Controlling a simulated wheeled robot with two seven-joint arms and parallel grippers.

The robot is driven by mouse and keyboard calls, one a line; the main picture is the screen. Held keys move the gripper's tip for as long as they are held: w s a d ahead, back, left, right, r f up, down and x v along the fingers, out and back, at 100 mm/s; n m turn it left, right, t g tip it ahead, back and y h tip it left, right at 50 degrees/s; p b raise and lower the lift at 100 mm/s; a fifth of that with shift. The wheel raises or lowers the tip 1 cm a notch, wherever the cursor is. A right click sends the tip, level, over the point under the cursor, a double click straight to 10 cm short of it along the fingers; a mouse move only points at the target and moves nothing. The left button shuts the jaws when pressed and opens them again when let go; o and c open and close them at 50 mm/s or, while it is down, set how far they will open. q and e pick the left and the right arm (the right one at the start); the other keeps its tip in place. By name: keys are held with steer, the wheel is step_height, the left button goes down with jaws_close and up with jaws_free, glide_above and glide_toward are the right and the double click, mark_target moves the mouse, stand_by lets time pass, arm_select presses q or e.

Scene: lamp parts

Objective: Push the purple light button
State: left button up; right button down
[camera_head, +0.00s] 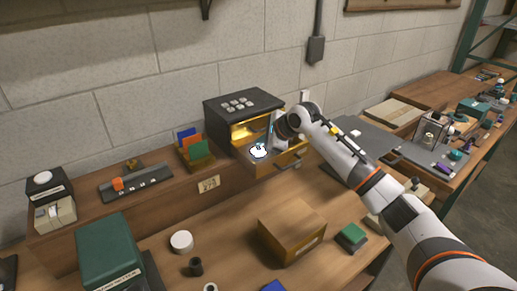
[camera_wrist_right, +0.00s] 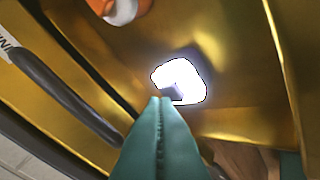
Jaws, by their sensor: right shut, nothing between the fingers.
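My right gripper (camera_head: 267,141) reaches into the open, gold-lined box with a dark top (camera_head: 243,104). In the right wrist view its teal fingers (camera_wrist_right: 160,102) are shut together and empty. Their tips are at the lower edge of a glowing white patch (camera_wrist_right: 183,75) on the gold surface; I cannot tell whether they touch it. A small greyish-purple piece (camera_wrist_right: 172,91) shows at the tips, but I cannot tell whether it is the purple button. In the head view a bright white patch (camera_head: 258,152) shows beside the gripper. My left gripper is not in view.
The box's gold walls surround the fingers closely. An orange and white round part (camera_wrist_right: 118,8) is near the top of the wrist view. A cardboard box (camera_head: 291,231), green block (camera_head: 351,237) and white disc (camera_head: 181,241) are on the bench in front.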

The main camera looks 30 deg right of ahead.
mark_target(262, 152)
steer(key=shift+f+b, duration=0.25)
steer(key=shift+b, duration=0.05)
stand_by(0.5)
steer(key=shift+r+p, duration=0.4)
steer(key=shift+r, duration=0.35)
steer(key=shift+r+p, duration=1.6)
steer(key=shift+r, duration=1.4)
